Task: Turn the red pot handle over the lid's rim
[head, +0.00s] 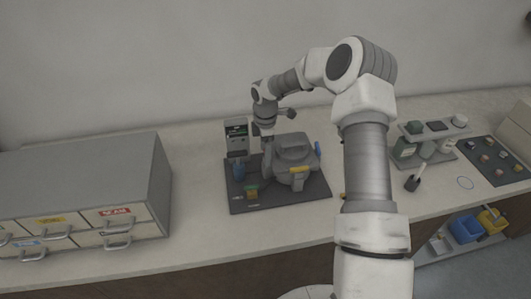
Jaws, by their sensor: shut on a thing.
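The grey pot (291,162) with its grey lid (293,146) stands on a dark mat (262,201) on the bench. My gripper (267,142) points down at the pot's back left, close to the lid's rim. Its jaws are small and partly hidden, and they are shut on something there. No red shows on the pot, so the red pot handle is hidden, most likely in the jaws. Whether it lies over the rim I cannot tell.
A drawer cabinet (85,190) fills the left. Racks with small containers (425,148) stand right of my arm.

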